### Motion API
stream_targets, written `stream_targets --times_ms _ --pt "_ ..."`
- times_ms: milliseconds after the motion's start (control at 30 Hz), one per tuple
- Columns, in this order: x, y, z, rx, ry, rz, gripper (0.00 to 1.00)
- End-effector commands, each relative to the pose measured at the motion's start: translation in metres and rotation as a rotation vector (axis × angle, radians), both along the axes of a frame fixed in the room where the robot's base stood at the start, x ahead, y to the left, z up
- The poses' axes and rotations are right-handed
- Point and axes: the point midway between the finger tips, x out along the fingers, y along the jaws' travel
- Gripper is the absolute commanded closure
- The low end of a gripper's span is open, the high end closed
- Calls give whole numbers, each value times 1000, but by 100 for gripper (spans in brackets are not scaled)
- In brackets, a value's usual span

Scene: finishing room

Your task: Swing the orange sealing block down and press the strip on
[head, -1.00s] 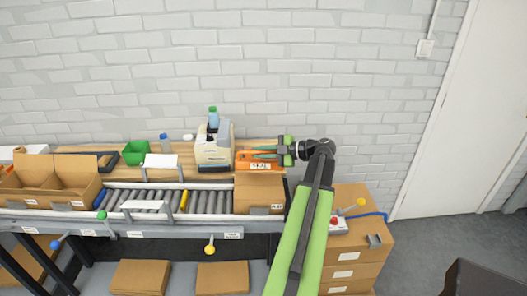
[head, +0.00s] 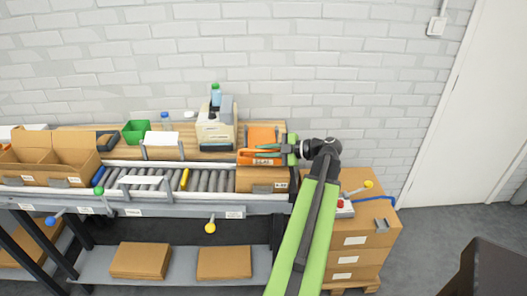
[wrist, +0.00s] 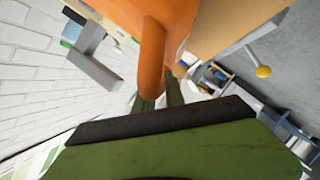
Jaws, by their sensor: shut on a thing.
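The orange sealing block (head: 250,158) sits at the back edge of the closed carton (head: 262,180), with a pale label on its front. A flat orange part (head: 262,135) shows behind it on the wooden bench. My gripper (head: 268,151) reaches in from the right and is shut on the block's orange handle. In the wrist view the round orange handle (wrist: 152,55) runs between the green fingers (wrist: 158,97), and the orange body (wrist: 182,20) is beyond it. The strip cannot be made out. I cannot tell whether the block touches the carton.
A cream dispenser (head: 215,130) stands left of the block, with a green bin (head: 136,131) farther left. The roller conveyor (head: 150,179) runs left of the carton. An open box (head: 45,160) is at far left. Stacked cartons (head: 360,240) stand right.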

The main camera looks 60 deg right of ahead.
Motion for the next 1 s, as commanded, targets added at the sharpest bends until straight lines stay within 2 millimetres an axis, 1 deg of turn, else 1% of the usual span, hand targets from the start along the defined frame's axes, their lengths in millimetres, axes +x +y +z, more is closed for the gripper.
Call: stream_targets --times_ms 33,100,367,467,567,767,800,1000 --pt "0 0 0 -1 1 1 83" --pt "0 0 0 -1 1 1 77" --pt "0 0 0 -1 0 0 77" --pt "-7 -3 3 0 0 -1 77" --pt "-24 -8 10 -1 -1 -4 77" --pt "-76 -24 26 0 -1 -6 77" --pt "-87 -27 28 0 0 -4 77" --pt "-134 -41 41 -1 -1 -4 77"
